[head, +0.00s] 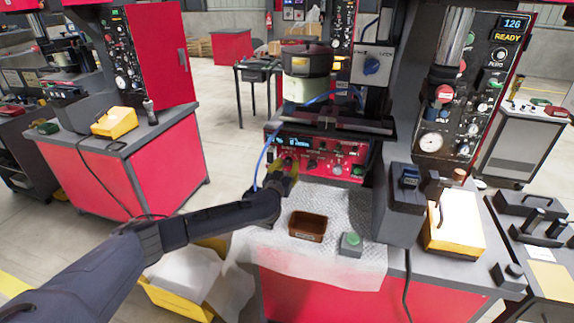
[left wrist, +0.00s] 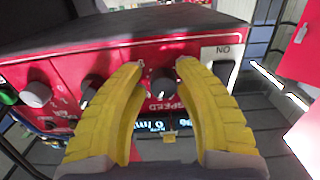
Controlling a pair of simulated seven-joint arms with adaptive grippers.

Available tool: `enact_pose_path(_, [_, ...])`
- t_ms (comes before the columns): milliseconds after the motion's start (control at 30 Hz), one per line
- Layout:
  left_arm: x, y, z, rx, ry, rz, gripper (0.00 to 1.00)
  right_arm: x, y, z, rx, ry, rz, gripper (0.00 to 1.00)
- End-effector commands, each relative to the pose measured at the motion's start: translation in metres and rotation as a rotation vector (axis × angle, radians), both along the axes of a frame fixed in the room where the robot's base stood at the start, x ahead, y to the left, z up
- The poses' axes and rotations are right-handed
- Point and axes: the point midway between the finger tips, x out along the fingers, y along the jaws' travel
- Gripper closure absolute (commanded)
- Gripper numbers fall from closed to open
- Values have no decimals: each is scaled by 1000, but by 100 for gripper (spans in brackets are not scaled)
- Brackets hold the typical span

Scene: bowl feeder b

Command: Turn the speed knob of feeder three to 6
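A red control box (head: 331,152) sits below the bowl feeder (head: 306,75), with a small lit display and several knobs on its front. My left gripper (head: 284,172), with yellow fingers, is at the left part of this front in the head view. In the left wrist view the panel appears upside down. A dark speed knob (left wrist: 163,85) shows there between the yellow fingertips of my left gripper (left wrist: 161,67), near the word SPEED. The fingers are spread, with gaps on both sides of the knob. The knob's setting is too small to read. My right gripper is not in view.
Another dark knob (left wrist: 92,88) and a grey knob (left wrist: 37,94) are beside the left finger in the wrist view, and an ON switch (left wrist: 223,70) is to the right. A blue cable (head: 263,160) hangs beside the gripper. A brown bin (head: 308,226) and green button box (head: 351,244) stand in front.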

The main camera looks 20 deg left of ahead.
Motion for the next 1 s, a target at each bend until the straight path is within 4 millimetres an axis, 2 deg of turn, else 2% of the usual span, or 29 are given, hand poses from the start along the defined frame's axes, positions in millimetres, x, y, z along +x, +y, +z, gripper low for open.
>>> enact_pose_path(33, [1, 1, 2, -1, -3, 1, 62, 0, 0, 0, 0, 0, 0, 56])
enact_pose_path(167, [1, 1, 4, -1, -5, 3, 49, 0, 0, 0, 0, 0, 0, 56])
enact_pose_path(533, [-4, 2, 5, -2, -8, 3, 49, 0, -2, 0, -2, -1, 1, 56])
enact_pose_path(667, [-19, 3, 5, -2, -7, 3, 49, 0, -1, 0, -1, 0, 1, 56])
enact_pose_path(1000, [-74, 2, 5, -3, -6, 2, 49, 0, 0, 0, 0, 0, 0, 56])
